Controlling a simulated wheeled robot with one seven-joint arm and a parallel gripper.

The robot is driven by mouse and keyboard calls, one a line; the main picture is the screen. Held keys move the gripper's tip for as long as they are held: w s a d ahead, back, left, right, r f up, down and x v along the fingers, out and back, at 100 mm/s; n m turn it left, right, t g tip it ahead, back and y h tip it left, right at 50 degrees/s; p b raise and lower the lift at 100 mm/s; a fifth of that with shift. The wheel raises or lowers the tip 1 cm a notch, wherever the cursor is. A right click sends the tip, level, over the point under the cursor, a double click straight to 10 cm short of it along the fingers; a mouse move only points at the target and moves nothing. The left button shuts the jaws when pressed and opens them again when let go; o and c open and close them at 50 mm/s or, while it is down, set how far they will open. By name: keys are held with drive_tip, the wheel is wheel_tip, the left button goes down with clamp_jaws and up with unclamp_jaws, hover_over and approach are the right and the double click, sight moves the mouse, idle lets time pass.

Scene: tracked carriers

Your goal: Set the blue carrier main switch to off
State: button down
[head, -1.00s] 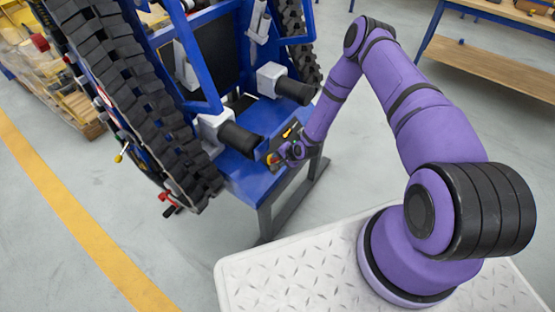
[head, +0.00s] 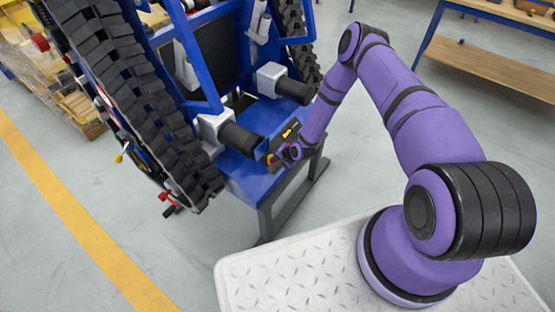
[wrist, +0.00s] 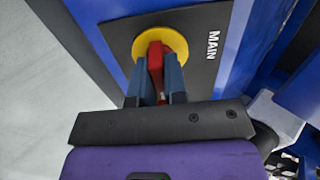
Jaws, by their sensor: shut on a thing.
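The blue carrier (head: 250,180) stands in front of me, with black rubber tracks on both sides. Its main switch is a red handle (wrist: 156,62) on a yellow round plate (wrist: 178,40), set in a dark panel marked MAIN (wrist: 205,65) in the wrist view. My gripper (wrist: 158,75) is shut on the red handle, one finger on each side of it. In the head view my gripper (head: 274,159) is at the carrier's near end, and the switch is mostly hidden there.
Two black hand grips (head: 240,139) stick out near my gripper. The carrier rests on a dark metal stand (head: 265,215). A bench (head: 490,60) stands at the back right. The floor at the left, by the yellow line (head: 75,220), is clear.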

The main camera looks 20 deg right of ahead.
drive_tip(key=shift+n, duration=0.3)
drive_tip(key=n, duration=0.3)
drive_tip(key=shift+n, duration=0.4)
drive_tip(key=n, duration=0.4)
drive_tip(key=shift+n, duration=0.3)
drive_tip(key=n, duration=0.4)
drive_tip(key=shift+n, duration=2.2)
drive_tip(key=c, duration=1.2)
unclamp_jaws()
drive_tip(key=shift+o, duration=0.2)
